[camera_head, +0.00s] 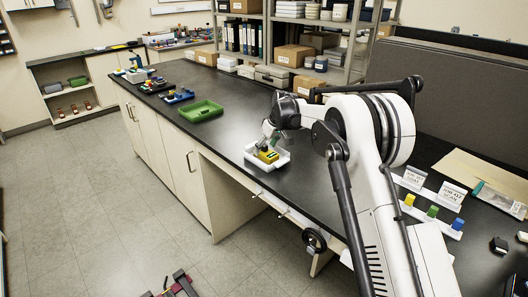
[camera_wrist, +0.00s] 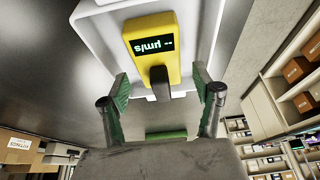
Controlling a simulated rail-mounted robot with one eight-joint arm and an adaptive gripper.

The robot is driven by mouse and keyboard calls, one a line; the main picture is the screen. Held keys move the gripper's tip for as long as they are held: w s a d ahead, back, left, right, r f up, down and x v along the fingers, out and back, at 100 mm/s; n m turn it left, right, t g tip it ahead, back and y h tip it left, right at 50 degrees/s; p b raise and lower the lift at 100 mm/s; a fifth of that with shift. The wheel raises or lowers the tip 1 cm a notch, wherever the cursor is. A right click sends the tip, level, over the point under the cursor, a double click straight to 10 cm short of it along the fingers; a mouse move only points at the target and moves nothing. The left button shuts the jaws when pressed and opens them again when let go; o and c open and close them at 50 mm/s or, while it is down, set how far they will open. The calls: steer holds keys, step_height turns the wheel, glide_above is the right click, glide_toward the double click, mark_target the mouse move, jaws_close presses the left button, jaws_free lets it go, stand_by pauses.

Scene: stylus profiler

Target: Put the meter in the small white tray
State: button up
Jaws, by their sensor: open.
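The yellow meter (camera_head: 269,156) with a dark display lies inside the small white tray (camera_head: 285,164) on the black bench. In the wrist view the meter (camera_wrist: 147,24) shows its screen, and a side of the white tray (camera_wrist: 95,30) shows beyond it. My gripper (camera_head: 268,143) is just above the tray, at the meter's far end. In the wrist view my gripper (camera_wrist: 161,83) is open, its green-padded fingers spread to either side of the meter's near end, with gaps between them and the meter. The tray's floor under the meter is mostly hidden.
A white rack (camera_head: 432,214) with coloured blocks is at right. Shelves and a dark panel (camera_head: 440,85) are behind. Bench between the trays is clear.

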mark_target(272, 155)
steer(key=s+d+r+m, duration=0.1)
steer(key=s+d+r, duration=0.25)
steer(key=r, duration=0.25)
steer(key=s+d+r+m+t, duration=0.1)
steer(key=s+d+r, duration=0.2)
steer(key=s+r, duration=0.3)
steer(key=s+d+r, duration=0.3)
steer(key=d+r, duration=0.1)
steer(key=r, duration=0.3)
steer(key=s+d+r+m+t+h, duration=0.1)
steer(key=s+d+r, duration=0.15)
steer(key=s, duration=0.45)
steer(key=s+d+r+m, duration=0.2)
steer(key=s+d, duration=0.2)
steer(key=s, duration=0.2)
steer(key=s+d+f+m, duration=0.1)
steer(key=s+d+f, duration=0.2)
steer(key=s, duration=0.7)
steer(key=s+d+f+m+t+h, duration=0.1)
steer(key=s+d+f+m, duration=0.1)
steer(key=s, duration=0.8)
steer(key=s+d+f+m+t+h, duration=0.1)
steer(key=s+d+f, duration=0.2)
steer(key=s, duration=0.7)
steer(key=shift+d+f+m, duration=0.35)
steer(key=shift+d+m, duration=0.05)
steer(key=shift+d, duration=0.55)
step_height(272, 155, down, 23)
steer(key=b, duration=2.3)
steer(key=shift+r, duration=0.2)
